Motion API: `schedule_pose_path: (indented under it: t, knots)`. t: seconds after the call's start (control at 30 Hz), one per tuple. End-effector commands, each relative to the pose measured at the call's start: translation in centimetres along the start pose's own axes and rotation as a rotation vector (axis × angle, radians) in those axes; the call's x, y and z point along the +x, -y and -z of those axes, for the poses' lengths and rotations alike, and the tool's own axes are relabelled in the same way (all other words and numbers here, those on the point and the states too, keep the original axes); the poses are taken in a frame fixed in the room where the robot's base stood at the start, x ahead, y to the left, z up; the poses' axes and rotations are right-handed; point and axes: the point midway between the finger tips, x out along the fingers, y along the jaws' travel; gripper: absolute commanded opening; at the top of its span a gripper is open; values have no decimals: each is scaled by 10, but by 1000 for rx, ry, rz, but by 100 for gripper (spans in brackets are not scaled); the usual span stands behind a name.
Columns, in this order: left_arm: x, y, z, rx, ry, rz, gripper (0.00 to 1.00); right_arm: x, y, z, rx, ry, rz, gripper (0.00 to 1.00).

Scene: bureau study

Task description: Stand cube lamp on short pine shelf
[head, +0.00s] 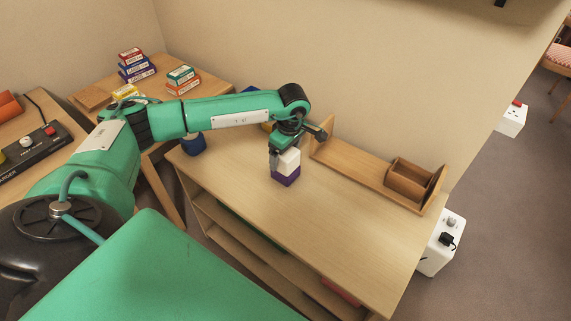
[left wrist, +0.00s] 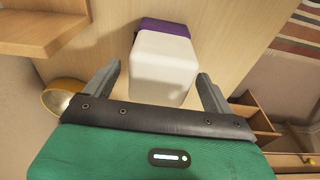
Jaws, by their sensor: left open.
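The cube lamp (head: 288,161), a white cube on a purple base (head: 286,178), stands upright on the wooden bureau top. In the left wrist view, its white block (left wrist: 165,68) lies between the fingers, with the purple part (left wrist: 166,27) beyond. My left gripper (head: 278,152) is at the lamp. Its jaws (left wrist: 160,88) are open, one finger each side, with visible gaps. A low wooden shelf (head: 350,164) with upright ends, seemingly the short pine shelf, sits along the wall to the right of the lamp. My right gripper is out of view.
A small wooden compartment box (head: 411,181) occupies the shelf's right end; its left and middle are bare. A blue cup (head: 193,144) stands at the bureau's left end. The bureau top's front (head: 345,235) is clear. Boxes stand on a table (head: 210,88) behind my arm.

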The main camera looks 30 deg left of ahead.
Motion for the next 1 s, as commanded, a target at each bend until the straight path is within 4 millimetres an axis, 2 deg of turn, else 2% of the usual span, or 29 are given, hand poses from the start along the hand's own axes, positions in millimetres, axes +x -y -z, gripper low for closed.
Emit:
schedule_pose_path:
  t: [0.17,0.5,0.53,0.57,0.83,1.0]
  knots:
    - [0,0,0,0,0,-1,85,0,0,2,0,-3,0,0]
    - [-1,0,0,0,0,-1,19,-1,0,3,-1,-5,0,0]
    - [-1,0,0,0,0,-2,17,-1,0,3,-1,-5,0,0]
    - [-1,0,0,0,0,-2,11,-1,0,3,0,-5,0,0]
    - [-5,-1,0,0,0,-2,11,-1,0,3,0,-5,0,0]
    - [-22,-1,2,0,1,-5,11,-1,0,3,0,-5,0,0]
